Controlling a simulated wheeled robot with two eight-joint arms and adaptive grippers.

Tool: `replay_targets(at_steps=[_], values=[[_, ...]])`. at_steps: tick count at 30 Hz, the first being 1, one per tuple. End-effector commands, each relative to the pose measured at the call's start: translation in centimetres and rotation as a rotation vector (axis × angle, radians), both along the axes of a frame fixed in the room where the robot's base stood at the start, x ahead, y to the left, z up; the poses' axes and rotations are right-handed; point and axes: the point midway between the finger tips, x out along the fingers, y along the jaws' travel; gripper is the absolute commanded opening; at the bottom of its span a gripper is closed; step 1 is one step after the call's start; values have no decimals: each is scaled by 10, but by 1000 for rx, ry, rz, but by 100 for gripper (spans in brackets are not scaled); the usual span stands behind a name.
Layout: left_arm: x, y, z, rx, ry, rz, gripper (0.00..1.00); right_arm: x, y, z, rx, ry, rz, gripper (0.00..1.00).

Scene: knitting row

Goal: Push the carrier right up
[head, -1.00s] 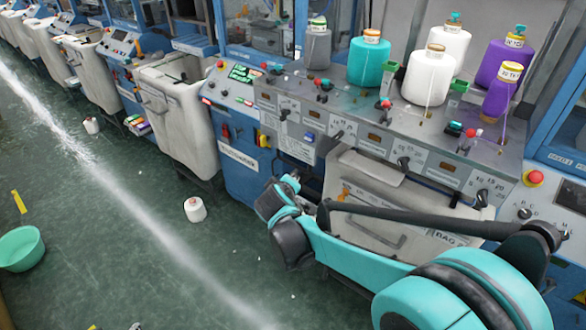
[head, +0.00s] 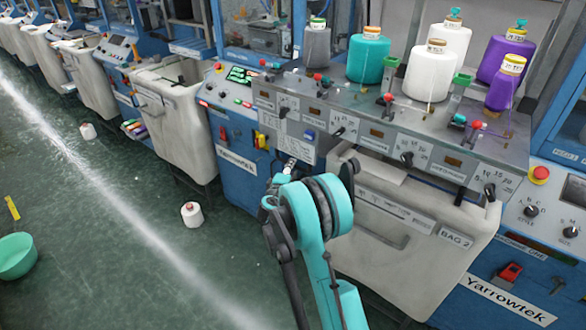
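A grey machine front panel (head: 385,150) carries several black-handled levers, including ones at the left (head: 283,112), in the middle (head: 338,132) and farther right (head: 407,158), beside printed scales. I cannot tell which part is the carrier. My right gripper (head: 286,171) is small and mostly hidden behind my teal wrist. It is in front of the blue machine face, below the panel's left part. I cannot see its fingers clearly, nor anything held in it. My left gripper is not in view.
Yarn cones in teal (head: 368,60), white (head: 430,72) and purple (head: 503,85) stand on the machine top. A cream bin marked BAG 2 (head: 380,262) hangs below. A white cone (head: 192,215) and green basin (head: 17,256) are on the open floor.

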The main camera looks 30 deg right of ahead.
Motion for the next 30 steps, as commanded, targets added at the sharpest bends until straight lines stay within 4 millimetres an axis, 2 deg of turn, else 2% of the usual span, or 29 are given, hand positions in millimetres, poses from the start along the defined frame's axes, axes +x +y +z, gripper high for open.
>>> replay_targets(at_steps=[1, 6, 16, 17, 20, 21, 30], values=[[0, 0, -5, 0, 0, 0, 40, 5, -7, -4, 0, 0, -3, 34], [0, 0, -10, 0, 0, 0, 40, 19, -20, -6, 1, -1, -1, 34], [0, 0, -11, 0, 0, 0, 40, 23, -24, -6, 1, 0, -1, 34], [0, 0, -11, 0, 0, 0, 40, 23, -23, -6, 1, 0, -1, 32], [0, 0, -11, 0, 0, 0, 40, 23, -23, -6, 1, 0, -1, 5], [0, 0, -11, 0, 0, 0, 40, 23, -23, -6, 1, 0, -1, 0], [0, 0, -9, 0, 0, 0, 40, 23, -23, -3, 2, -1, 0, 0]])
